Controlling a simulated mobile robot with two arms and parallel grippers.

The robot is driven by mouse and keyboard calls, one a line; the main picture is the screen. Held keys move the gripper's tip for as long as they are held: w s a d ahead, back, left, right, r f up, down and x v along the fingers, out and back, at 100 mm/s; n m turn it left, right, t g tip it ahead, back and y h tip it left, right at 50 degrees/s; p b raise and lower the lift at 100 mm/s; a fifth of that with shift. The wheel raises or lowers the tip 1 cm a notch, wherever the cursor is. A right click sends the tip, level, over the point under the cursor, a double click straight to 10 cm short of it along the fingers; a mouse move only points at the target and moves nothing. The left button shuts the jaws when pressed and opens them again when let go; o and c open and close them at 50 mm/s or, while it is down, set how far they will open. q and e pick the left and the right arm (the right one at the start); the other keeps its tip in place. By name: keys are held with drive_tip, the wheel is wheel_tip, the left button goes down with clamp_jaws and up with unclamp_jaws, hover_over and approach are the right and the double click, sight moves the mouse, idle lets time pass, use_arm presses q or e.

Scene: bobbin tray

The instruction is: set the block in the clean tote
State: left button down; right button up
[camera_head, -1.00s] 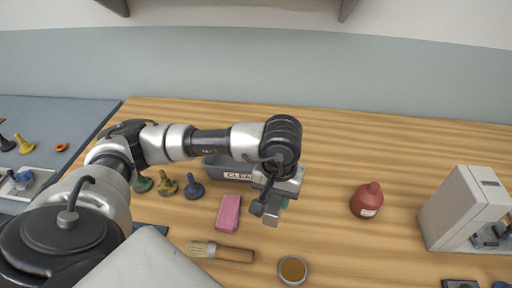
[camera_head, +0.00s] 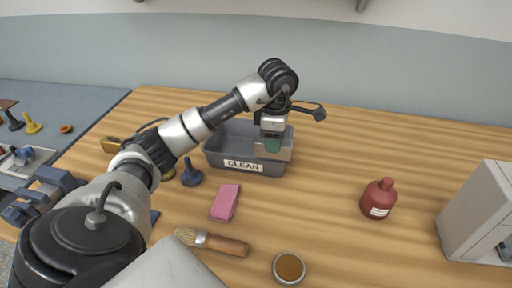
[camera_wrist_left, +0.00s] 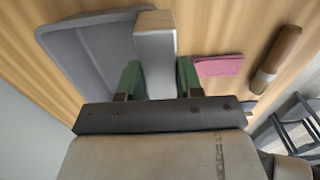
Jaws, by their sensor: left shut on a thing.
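The clean tote (camera_head: 213,160) is a grey open bin with a "CLEAN" label on its front, standing on the wooden table beyond the pink cloth. My left gripper (camera_head: 272,146) is over the right part of the tote, pointing down. In the left wrist view, the gripper's green fingers (camera_wrist_left: 159,78) are shut on the block (camera_wrist_left: 155,60), a pale grey piece with a tan end. The tote also shows there (camera_wrist_left: 85,55), beside and below the block. My right gripper is out of view.
A pink cloth (camera_head: 225,202), a brush (camera_head: 222,244) and a round amber-filled dish (camera_head: 289,268) lie in front of the tote. A blue bobbin (camera_head: 191,174) stands at its left. A red bottle (camera_head: 379,199) and a pale machine (camera_head: 480,215) are at right. Clear table lies between tote and bottle.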

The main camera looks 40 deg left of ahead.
use_arm(q)
drive_tip(key=a+f, duration=0.1)
drive_tip(key=a, duration=0.1)
drive_tip(key=w+a+f, duration=0.1)
drive_tip(key=a, duration=0.1)
drive_tip(key=a+f+p, duration=0.1)
drive_tip(key=a+f, duration=0.1)
drive_tip(key=shift+w+a, duration=0.3)
drive_tip(key=shift+w, duration=0.05)
drive_tip(key=shift+a+f, duration=0.1)
drive_tip(key=shift+f, duration=0.45)
wheel_tip(320, 180, down, 2)
drive_tip(key=shift+f+p, duration=0.2)
drive_tip(key=shift+p, duration=0.35)
drive_tip(key=shift+f, duration=0.25)
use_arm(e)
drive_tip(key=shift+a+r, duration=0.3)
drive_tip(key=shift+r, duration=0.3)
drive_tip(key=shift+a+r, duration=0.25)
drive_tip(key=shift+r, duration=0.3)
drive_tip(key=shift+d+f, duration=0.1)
